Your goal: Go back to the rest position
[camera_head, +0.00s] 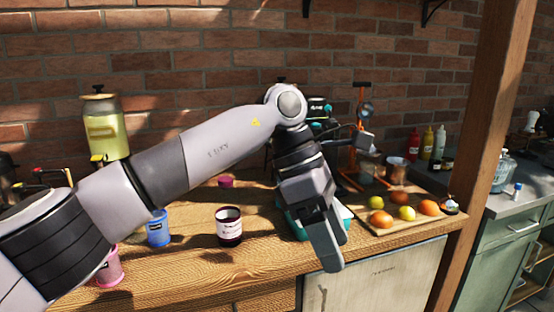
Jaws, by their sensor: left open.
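My left arm comes in from the left and spans the view above the wooden counter (190,262). My left gripper (331,246) points down near the counter's front edge. It is open, with nothing seen between its fingers. It hangs in front of a teal object (296,224), which it partly hides. My right gripper does not show in this view.
A dark jar with a white label (229,227), a blue cup (158,229) and a pink cup (110,268) stand left of the gripper. A board with fruit (375,228) lies to the right. A drink dispenser (104,128) stands at the back left. A wooden post (488,130) rises at right.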

